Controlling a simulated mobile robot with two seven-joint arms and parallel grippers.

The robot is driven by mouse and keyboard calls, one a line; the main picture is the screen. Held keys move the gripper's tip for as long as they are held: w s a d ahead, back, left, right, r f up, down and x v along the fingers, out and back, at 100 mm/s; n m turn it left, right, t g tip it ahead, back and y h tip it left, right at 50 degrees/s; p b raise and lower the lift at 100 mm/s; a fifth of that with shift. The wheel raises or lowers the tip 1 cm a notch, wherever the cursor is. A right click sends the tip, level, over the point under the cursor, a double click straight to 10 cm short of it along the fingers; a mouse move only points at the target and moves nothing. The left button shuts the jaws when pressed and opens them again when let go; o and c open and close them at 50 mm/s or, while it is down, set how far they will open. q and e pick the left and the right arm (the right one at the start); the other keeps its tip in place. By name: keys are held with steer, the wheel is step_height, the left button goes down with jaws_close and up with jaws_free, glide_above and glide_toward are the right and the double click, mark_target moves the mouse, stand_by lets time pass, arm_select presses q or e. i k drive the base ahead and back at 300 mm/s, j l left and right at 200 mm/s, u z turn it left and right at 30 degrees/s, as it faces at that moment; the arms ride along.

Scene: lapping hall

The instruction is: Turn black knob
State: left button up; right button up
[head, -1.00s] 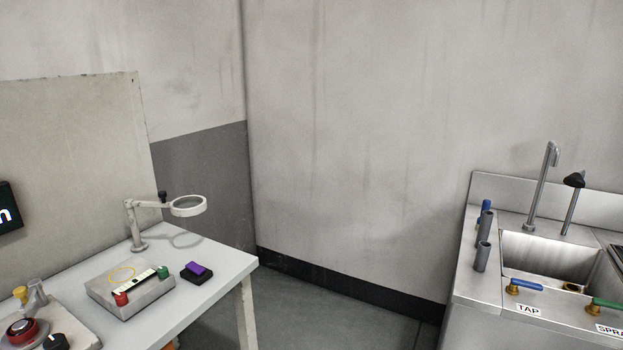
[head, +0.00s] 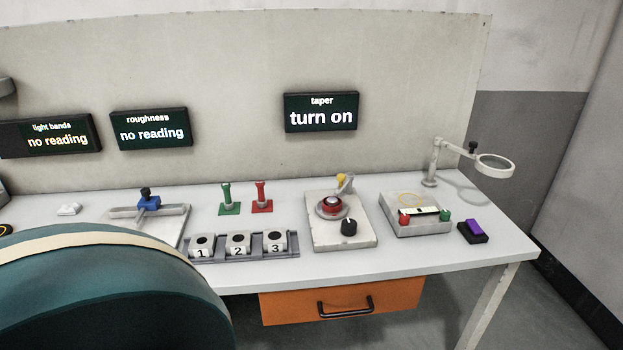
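The black knob (head: 349,227) sits at the front right of a pale instrument plate (head: 328,244) on the white table. It is round and dark with a white mark on top. A red and dark round part (head: 332,206) stands behind it to the left on the same plate, with a yellow-topped piece (head: 342,181) at the back. The display (head: 321,112) on the panel above reads "taper, turn on". Neither of my grippers is in view.
A large teal rounded body (head: 110,295) fills the lower left foreground and hides part of the table. Numbered blocks (head: 238,244), green and red stands (head: 262,198), a box with red and green ends (head: 420,222) and a magnifier (head: 494,165) flank the plate. An orange drawer (head: 340,302) hangs below.

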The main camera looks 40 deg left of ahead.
mark_target(348, 228)
steer(key=k+u, duration=0.1)
steer(key=u, duration=1.15)
